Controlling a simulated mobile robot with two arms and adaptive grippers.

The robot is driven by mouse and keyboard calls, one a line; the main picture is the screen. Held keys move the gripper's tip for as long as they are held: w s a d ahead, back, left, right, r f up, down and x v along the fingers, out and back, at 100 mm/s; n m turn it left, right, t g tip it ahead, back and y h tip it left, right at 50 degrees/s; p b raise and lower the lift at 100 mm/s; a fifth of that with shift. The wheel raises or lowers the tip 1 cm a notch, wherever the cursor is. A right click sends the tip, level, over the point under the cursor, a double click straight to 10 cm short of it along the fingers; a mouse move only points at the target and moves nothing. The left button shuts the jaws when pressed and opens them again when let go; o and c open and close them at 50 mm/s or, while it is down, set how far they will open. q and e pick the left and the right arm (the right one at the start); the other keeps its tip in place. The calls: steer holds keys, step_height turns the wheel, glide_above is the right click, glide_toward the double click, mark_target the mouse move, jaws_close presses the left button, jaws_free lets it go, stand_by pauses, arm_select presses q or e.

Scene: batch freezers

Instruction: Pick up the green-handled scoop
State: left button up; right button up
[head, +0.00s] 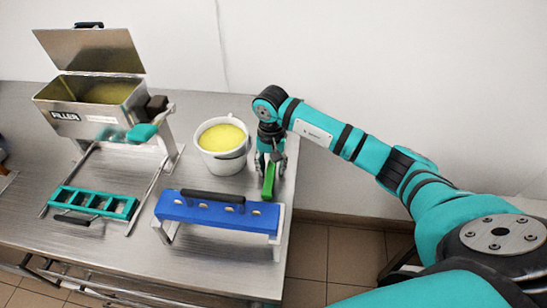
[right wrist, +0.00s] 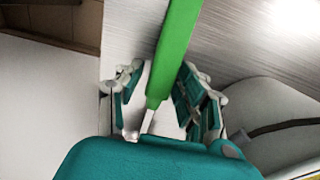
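The scoop's green handle (head: 268,181) is near the right end of the steel table, beside the white bucket. My right gripper (head: 271,162) points down over it. In the right wrist view the green handle (right wrist: 174,55) runs between the two teal fingers of the gripper (right wrist: 160,95). Gaps show on both sides of the handle, so the fingers are open around it. A short bit of pale metal shows at the handle's end; the scoop's bowl is hidden. My left gripper is not in view.
The white bucket (head: 222,162) of yellow mix stands just left of the gripper. A blue mould holder (head: 218,215) stands in front. A filler machine (head: 95,108) and a teal mould tray (head: 92,203) are at the left. The table's right edge is close by.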

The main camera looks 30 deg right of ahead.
jaws_close()
steer(key=shift+r, duration=0.1)
